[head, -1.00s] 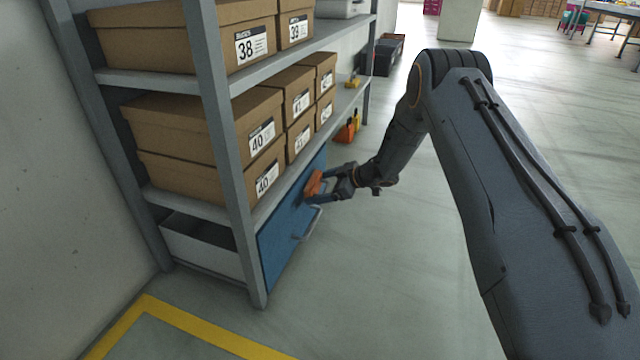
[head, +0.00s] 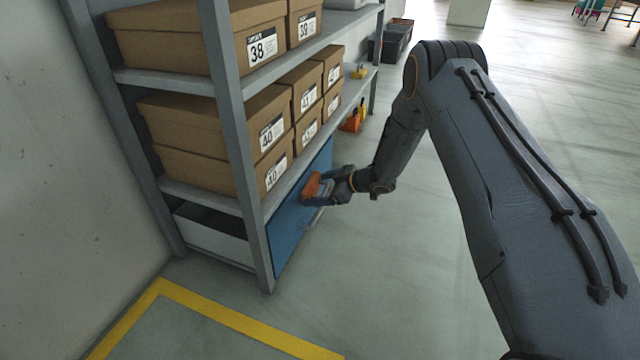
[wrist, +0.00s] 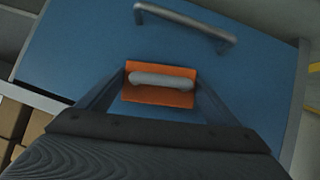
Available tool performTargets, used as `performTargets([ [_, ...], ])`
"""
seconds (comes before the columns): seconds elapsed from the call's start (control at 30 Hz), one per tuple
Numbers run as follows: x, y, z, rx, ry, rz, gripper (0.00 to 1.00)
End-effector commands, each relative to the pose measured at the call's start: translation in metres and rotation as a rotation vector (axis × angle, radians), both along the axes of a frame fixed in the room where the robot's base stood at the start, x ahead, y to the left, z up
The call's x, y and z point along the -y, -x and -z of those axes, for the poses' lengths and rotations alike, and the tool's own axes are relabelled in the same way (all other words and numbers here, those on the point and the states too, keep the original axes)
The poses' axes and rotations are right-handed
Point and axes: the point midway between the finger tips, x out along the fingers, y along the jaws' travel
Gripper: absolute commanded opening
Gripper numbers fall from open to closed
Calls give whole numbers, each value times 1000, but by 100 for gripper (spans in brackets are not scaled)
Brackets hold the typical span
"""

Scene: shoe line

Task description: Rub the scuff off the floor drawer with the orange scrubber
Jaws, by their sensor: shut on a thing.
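The floor drawer (head: 290,235) has a blue front at the bottom of the shelf rack. Its grey bar handle shows in the wrist view (wrist: 185,24). My gripper (head: 322,187) is shut on the orange scrubber (head: 311,186) in front of the upper part of the drawer front. In the wrist view the scrubber (wrist: 160,96) sits between the two fingers, its grey grip toward the camera and the blue front behind it. I cannot tell whether its pad touches the drawer. No scuff shows; the scrubber and gripper hide part of the front.
Brown shoe boxes (head: 215,125) fill the shelves above the drawer. A grey rack post (head: 236,140) stands left of the drawer front. A yellow floor line (head: 240,322) runs in front of the rack.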

Motion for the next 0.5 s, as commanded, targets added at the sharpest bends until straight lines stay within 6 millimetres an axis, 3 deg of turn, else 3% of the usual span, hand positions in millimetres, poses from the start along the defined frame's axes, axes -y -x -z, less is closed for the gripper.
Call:
performTargets([
  [0.5, -15, 29, -3, 0, -3, -8, 59],
])
